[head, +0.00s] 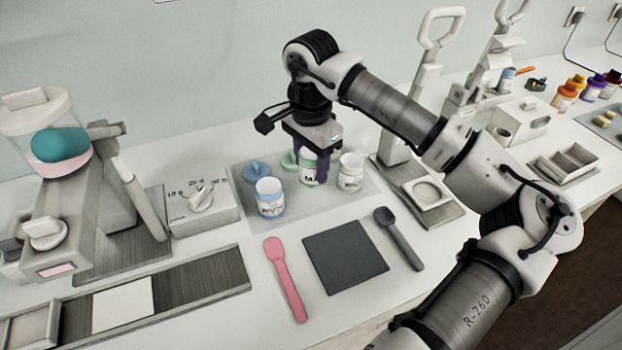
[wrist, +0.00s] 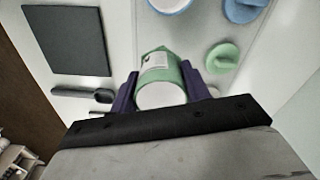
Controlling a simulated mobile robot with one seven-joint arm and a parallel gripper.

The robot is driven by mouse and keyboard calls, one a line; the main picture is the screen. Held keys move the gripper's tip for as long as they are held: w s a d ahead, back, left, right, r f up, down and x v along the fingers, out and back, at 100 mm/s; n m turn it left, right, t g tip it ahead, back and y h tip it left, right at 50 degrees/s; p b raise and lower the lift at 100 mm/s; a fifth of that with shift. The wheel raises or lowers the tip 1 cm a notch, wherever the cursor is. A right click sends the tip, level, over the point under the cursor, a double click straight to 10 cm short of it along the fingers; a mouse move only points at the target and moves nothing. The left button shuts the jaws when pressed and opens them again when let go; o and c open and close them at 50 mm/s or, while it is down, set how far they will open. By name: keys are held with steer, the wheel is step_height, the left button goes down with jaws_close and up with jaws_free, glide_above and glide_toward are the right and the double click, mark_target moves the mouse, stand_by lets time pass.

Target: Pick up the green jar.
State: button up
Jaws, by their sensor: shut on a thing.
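The green jar (head: 308,169) has a white label and stands upright on or just above the pale tray (head: 352,197). My gripper (head: 311,172) reaches down from above, with its purple fingers on either side of the jar. In the wrist view the jar (wrist: 160,84) sits between the two fingers of my gripper (wrist: 162,92), which are shut on it. Its open mouth shows white inside. A green lid (wrist: 222,58) lies apart from the jar; in the head view the lid (head: 290,161) is partly behind it. I cannot tell whether the jar's base touches the tray.
A blue jar (head: 270,197) stands left of the green jar, with a blue lid (head: 257,170) behind it. A white jar (head: 351,172) stands close on the right. A dark square mat (head: 345,257), pink spatula (head: 285,280) and grey spoon (head: 398,238) lie in front.

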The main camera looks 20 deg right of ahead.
step_height(320, 180, up, 15)
steer(key=b, duration=0.1)
steer(key=shift+f, duration=0.15)
stand_by(0.7)
